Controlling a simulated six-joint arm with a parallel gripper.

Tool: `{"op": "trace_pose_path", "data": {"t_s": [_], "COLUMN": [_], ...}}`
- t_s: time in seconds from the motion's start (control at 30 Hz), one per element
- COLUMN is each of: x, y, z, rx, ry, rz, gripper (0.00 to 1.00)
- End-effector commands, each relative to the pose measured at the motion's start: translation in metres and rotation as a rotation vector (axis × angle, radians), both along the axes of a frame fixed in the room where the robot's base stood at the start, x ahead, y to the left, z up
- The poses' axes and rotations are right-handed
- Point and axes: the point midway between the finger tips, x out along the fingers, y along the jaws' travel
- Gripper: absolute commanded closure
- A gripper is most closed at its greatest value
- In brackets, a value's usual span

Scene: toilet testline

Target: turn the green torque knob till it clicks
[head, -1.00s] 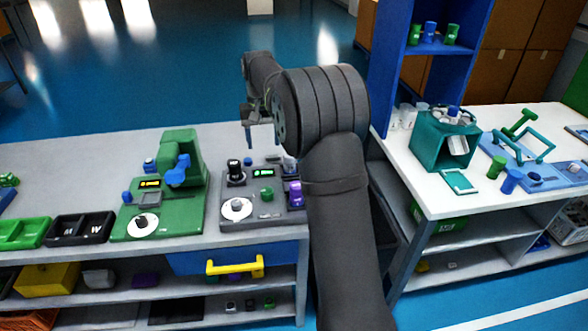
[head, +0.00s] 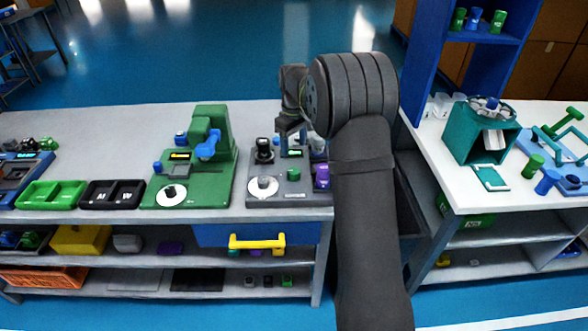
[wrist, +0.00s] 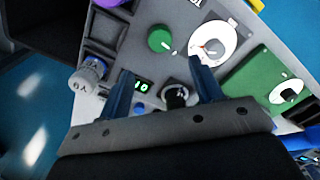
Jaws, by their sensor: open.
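The green torque knob (head: 294,174) is a small round knob on the sloped grey panel (head: 284,194), below the lit green display. In the wrist view the green knob (wrist: 160,38) lies beyond my fingertips, clear of both. My gripper (head: 293,142) hangs over the back of the panel. Its two fingers (wrist: 162,80) are apart with nothing held between them. A black knob (wrist: 176,96) and the green display (wrist: 141,86) show between the fingers, nearer the gripper's base.
A white dial (wrist: 212,42) sits beside the green knob. A purple block (head: 321,176) stands at the panel's right edge. A green machine (head: 196,170) stands to the left. The white table (head: 455,175) with a teal box (head: 480,132) lies to the right.

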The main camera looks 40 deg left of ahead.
Motion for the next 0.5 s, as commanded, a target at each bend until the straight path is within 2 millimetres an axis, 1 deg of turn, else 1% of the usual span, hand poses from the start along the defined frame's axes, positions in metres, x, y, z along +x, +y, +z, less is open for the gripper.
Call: {"op": "trace_pose_path", "data": {"t_s": [0.03,0.1,0.3,0.4,0.5], "x": [0.0,0.0,0.0,0.0,0.0], "y": [0.0,0.0,0.0,0.0,0.0], "z": [-0.012,-0.028,-0.069,-0.084,-0.096], "rx": [-0.002,-0.002,-0.002,0.0,0.001], "ry": [0.002,0.002,0.002,0.001,0.001], "rz": [0.0,0.0,-0.001,-0.001,-0.001], "gripper": [0.4,0.4,0.4,0.4,0.4]}}
